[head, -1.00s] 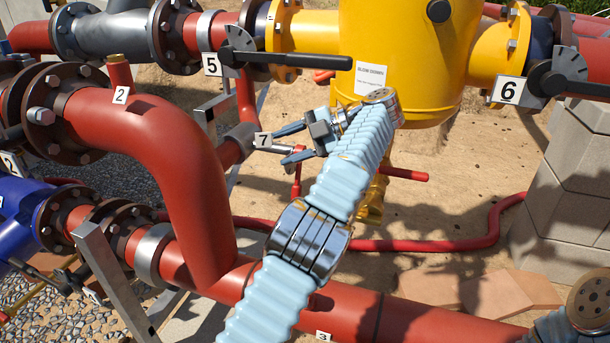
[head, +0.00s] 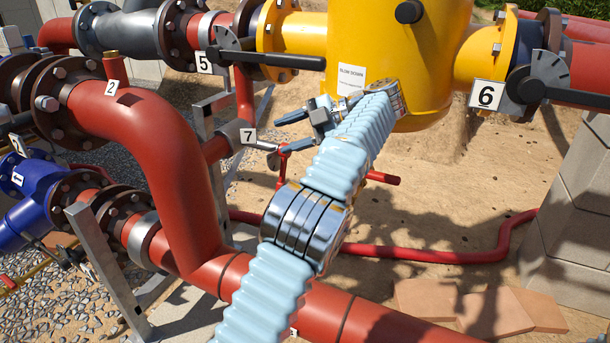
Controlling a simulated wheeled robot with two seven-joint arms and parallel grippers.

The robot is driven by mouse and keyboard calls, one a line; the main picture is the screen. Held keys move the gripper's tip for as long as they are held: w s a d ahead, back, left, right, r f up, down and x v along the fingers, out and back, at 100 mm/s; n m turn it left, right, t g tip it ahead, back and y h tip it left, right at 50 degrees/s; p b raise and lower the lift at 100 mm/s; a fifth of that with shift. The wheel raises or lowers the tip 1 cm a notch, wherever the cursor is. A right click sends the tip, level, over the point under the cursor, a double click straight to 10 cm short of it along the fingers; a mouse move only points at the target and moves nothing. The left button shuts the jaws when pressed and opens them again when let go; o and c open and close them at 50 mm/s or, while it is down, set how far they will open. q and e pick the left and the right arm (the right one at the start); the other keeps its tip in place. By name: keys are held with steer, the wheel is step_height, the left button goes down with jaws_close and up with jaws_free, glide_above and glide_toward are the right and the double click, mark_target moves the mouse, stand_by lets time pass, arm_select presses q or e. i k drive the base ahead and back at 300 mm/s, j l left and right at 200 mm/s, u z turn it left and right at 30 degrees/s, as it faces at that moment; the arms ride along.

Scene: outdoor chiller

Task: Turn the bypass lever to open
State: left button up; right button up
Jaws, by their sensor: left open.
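No label names the bypass lever. A small valve tagged 7 (head: 248,135) sits on a red branch pipe at centre left, with a red handle (head: 282,163) beside it. My left gripper (head: 275,140) is open and empty, its fingers pointing left towards the tag 7 valve; contact cannot be told. My pale blue left arm hides part of the red handle's surroundings. Black lever 5 (head: 275,61) lies level on the upper pipe. Black lever 6 (head: 575,93) lies level at the right. My right gripper is out of view.
A yellow vessel (head: 380,60) stands just behind my left wrist. A large red pipe tagged 2 (head: 150,130) bends down at left. A grey block pillar (head: 570,215) stands at right. Sandy ground and loose bricks (head: 425,298) lie below.

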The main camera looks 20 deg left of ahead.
mark_target(284, 160)
steer(key=k+j, duration=0.55)
steer(key=k, duration=0.15)
steer(key=k+j, duration=0.55)
steer(key=k, duration=0.1)
